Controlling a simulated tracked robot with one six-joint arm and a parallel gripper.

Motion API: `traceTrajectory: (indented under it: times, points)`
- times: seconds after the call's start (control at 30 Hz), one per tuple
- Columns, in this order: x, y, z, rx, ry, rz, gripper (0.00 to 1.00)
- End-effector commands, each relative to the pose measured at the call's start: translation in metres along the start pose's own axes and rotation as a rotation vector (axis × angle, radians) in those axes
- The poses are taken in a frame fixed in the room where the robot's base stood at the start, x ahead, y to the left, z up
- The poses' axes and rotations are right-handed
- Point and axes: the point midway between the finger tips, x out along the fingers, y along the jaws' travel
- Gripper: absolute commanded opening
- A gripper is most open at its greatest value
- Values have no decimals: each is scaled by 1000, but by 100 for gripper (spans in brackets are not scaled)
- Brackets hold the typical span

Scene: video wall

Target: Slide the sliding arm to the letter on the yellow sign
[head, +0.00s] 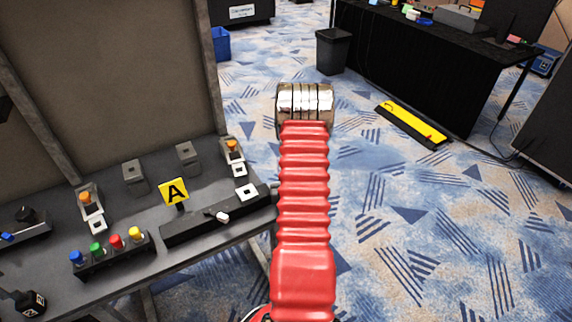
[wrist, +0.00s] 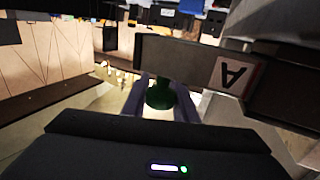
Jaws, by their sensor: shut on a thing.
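The yellow sign (head: 174,191) stands upright on the grey bench and bears a black letter A. In front of it, a long black track (head: 195,227) carries the sliding arm (head: 222,216), whose pale knob shows near the track's middle. In the wrist view, my gripper (wrist: 162,102) has its fingers on either side of a dark green rounded thing (wrist: 160,92) and is shut on it. I cannot tell what this thing belongs to. A white plate with an upside-down A (wrist: 232,73) shows on a dark block to its right. My gripper is hidden in the head view.
A box of coloured buttons (head: 108,254) sits left of the track. A white square plate (head: 247,192) is near the track's right end. A black bin (head: 332,50), a black-draped table (head: 425,70) and a yellow floor piece (head: 413,124) stand beyond open carpet.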

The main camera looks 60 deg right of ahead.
Motion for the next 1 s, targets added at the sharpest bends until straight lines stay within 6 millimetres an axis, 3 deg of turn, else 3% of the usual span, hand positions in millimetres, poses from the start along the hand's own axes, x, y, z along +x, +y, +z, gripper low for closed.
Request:
traceTrajectory:
  times: [0.3, 0.33, 0.57, 1.0]
  points:
    - [-1, 3, -1, -1, 2, 5, 0]
    - [-1, 3, -1, -1, 2, 6, 28]
    - [-1, 4, 0, -1, 1, 8, 44]
    - [-10, 5, 0, -1, -2, 9, 44]
